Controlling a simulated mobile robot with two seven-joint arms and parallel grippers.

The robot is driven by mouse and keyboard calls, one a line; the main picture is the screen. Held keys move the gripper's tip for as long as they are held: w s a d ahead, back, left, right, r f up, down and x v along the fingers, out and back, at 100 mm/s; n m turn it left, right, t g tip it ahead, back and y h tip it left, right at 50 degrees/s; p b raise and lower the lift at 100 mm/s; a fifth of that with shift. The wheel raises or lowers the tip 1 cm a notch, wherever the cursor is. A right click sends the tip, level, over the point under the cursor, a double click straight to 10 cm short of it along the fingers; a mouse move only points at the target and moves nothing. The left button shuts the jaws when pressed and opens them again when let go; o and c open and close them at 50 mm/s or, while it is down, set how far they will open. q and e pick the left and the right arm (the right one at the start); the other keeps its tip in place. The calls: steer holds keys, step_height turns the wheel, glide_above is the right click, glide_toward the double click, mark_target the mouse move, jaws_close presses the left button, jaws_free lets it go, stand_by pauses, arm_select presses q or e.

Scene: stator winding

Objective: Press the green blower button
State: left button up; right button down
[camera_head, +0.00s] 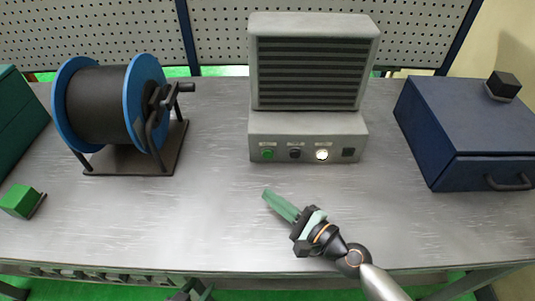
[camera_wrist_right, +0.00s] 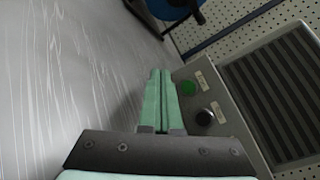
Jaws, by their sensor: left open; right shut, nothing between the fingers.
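The green blower button (camera_head: 267,154) is at the left end of the front panel of the grey blower unit (camera_head: 308,122). In the right wrist view the green button (camera_wrist_right: 188,87) shows just right of the fingertips. My right gripper (camera_head: 266,193) is shut and empty, its pale green fingers held together. It is in front of the panel, a short way from the button and apart from it in the head view. In the right wrist view its fingertips (camera_wrist_right: 160,74) point toward the panel. My left gripper (camera_head: 193,292) is open at the bottom edge, mostly cut off.
A black knob (camera_head: 295,154) and a lit white button (camera_head: 321,154) sit right of the green button. A blue-flanged cable reel (camera_head: 102,105) stands left, a dark blue box (camera_head: 464,120) right, and a small green block (camera_head: 20,201) far left. The metal bench front (camera_head: 150,220) is clear.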

mark_target(268, 154)
steer(key=w+b, duration=0.1)
steer(key=w, duration=0.6)
steer(key=shift+w+b, duration=0.35)
steer(key=shift+w, duration=0.55)
stand_by(1.3)
steer(key=shift+w, duration=0.4)
steer(key=shift+w+b, duration=0.3)
steer(key=shift+w, duration=0.1)
stand_by(0.7)
steer(key=shift+s, duration=0.8)
steer(key=shift+p, duration=0.3)
